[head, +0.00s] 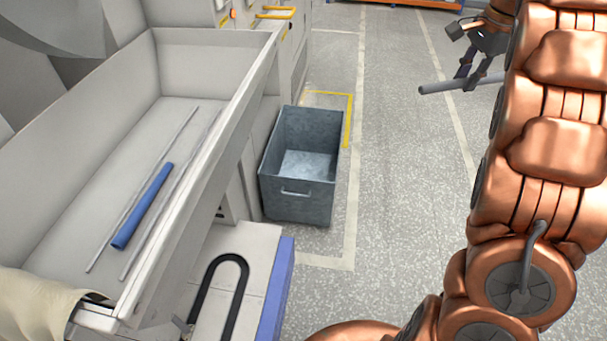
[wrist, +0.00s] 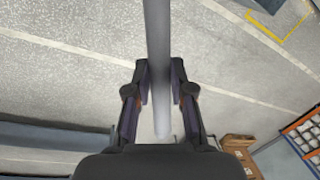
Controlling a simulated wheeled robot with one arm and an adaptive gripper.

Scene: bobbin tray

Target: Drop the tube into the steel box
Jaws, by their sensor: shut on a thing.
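A grey tube (head: 460,84) is held by my gripper (head: 474,80) at the upper right of the head view, out over the floor. In the wrist view the tube (wrist: 158,60) runs from the top edge down between the two fingers of my gripper (wrist: 160,88), which are shut on it. The steel box (head: 326,188) stands open on the floor in the middle of the head view, left of my gripper and well apart from it. Its visible inside looks empty.
A pale tray (head: 70,235) at the left holds a blue tube (head: 143,206) and thin rods. A machine cabinet adjoins the box's left side. Yellow floor tape (head: 348,120) runs behind the box. Speckled floor (head: 400,180) between box and arm is clear.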

